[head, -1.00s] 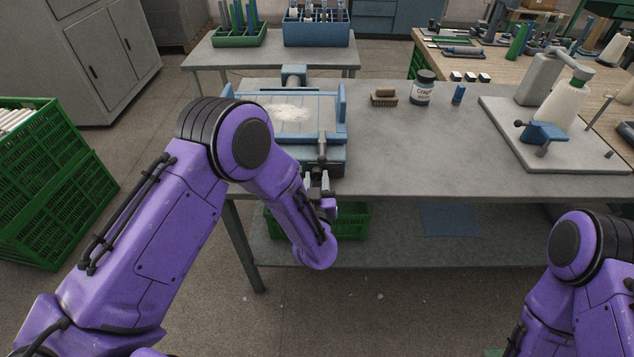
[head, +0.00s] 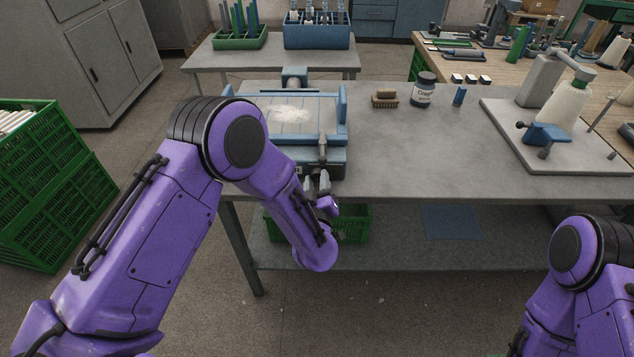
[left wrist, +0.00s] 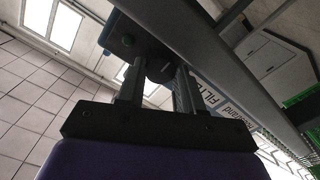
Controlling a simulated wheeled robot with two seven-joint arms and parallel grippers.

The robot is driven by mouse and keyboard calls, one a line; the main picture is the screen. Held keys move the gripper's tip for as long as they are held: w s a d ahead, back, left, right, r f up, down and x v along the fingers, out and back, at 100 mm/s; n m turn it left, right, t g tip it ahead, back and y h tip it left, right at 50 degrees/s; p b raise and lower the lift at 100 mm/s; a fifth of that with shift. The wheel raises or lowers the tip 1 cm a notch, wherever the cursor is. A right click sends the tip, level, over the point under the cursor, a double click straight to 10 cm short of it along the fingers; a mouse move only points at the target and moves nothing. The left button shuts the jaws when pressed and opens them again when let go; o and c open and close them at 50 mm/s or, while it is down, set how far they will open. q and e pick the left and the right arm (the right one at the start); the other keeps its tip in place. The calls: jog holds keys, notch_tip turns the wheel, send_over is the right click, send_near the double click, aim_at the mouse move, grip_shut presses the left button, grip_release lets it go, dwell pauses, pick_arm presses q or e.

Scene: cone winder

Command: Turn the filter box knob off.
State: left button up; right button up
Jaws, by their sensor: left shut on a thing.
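The filter box (head: 334,163) is a blue-grey unit at the front left edge of the grey table, with pale dust on its screen. Its label shows partly in the left wrist view. My left gripper (head: 318,186) is at the box's front face, its fingers pointing toward it and tilted. In the left wrist view a dark round knob (left wrist: 160,69) sits between the two fingertips, and the gripper is shut on it. The knob's pointer or marks cannot be made out, and in the head view the fingers hide it. My right gripper is out of view.
A brush (head: 385,99), a dark jar (head: 423,90) and a small blue piece (head: 459,95) stand to the right. A winder with a white cone (head: 566,104) is farther right. The table front between them is clear. A green crate (head: 355,222) is on the shelf below.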

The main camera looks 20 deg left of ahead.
pick_arm(q)
jog(key=o, duration=1)
jog(key=shift+o, duration=0.2)
jog(key=shift+s, duration=0.1)
jog(key=b+v, duration=0.1)
jog(key=v, duration=0.9)
jog(key=shift+s, duration=0.2)
jog(key=shift+d, duration=0.1)
